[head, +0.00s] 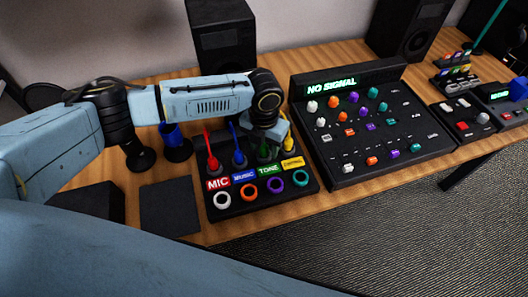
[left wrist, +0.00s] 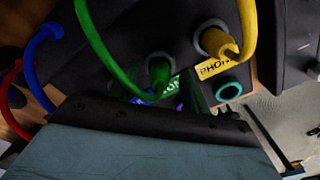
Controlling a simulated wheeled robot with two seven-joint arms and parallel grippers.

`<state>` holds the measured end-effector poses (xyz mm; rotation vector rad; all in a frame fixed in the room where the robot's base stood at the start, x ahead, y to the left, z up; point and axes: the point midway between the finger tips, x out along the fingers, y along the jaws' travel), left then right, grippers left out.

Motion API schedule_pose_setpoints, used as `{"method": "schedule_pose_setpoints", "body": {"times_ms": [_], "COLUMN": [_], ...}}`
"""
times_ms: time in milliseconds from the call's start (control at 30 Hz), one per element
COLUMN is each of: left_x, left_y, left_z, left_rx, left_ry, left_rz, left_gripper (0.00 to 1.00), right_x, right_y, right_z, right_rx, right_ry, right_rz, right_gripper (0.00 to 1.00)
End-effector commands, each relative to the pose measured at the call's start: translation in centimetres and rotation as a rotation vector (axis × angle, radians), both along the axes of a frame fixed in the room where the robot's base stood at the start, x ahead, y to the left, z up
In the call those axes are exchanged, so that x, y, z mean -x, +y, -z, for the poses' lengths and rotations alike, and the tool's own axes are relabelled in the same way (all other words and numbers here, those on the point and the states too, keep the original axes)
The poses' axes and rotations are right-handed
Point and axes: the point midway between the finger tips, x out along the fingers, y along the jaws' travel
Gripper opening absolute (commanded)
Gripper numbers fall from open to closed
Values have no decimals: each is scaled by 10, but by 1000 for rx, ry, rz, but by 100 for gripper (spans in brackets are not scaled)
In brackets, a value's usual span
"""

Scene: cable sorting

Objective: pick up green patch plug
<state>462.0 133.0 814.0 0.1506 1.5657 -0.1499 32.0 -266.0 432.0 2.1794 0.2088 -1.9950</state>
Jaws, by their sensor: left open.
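The green patch plug (head: 265,153) stands in the patch box (head: 222,210) above the green TONE label, partly hidden by my left gripper (head: 270,134). In the left wrist view the green plug (left wrist: 158,69) sits in its socket with its green cable arching over to the left. My left gripper is open, just above the plug. Whether its fingers touch the plug I cannot tell. The red plug (head: 212,160), blue plug (head: 239,156) and yellow plug (head: 289,143) stand in the same row. The yellow plug (left wrist: 216,42) is close beside the green one in the wrist view.
A mixer console (head: 340,165) reading NO SIGNAL stands right of the patch box. A speaker (head: 222,40) is behind the arm. A dark square pad (head: 170,207) lies on the wooden table to the left. Four-colour ring sockets line the box front.

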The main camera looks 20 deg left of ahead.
Motion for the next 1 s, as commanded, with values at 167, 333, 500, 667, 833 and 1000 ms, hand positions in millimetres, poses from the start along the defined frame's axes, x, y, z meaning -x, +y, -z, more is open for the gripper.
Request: {"method": "schedule_pose_setpoints", "body": {"times_ms": [167,333,500,667,833,1000], "left_x": [0,0,0,-1,-1,-1], "left_y": [0,0,0,0,0,0], "left_z": [-1,-1,-1,-5,-32,-67], "left_rx": [0,0,0,1,2,3], "left_ry": [-1,-1,-1,-2,-6,-5], "left_rz": [0,0,0,0,1,1], "left_gripper": [28,6,0,0,0,0], "right_x": [4,4,3,1,-1,-2], "right_y": [-1,-1,-1,-2,-1,1], "right_z": [0,0,0,-1,-7,-13], "right_rx": [2,2,1,3,2,-2], "right_ry": [8,7,6,3,1,-4], "right_rz": [0,0,0,0,1,4], "right_gripper": [36,36,36,36,36,36]}}
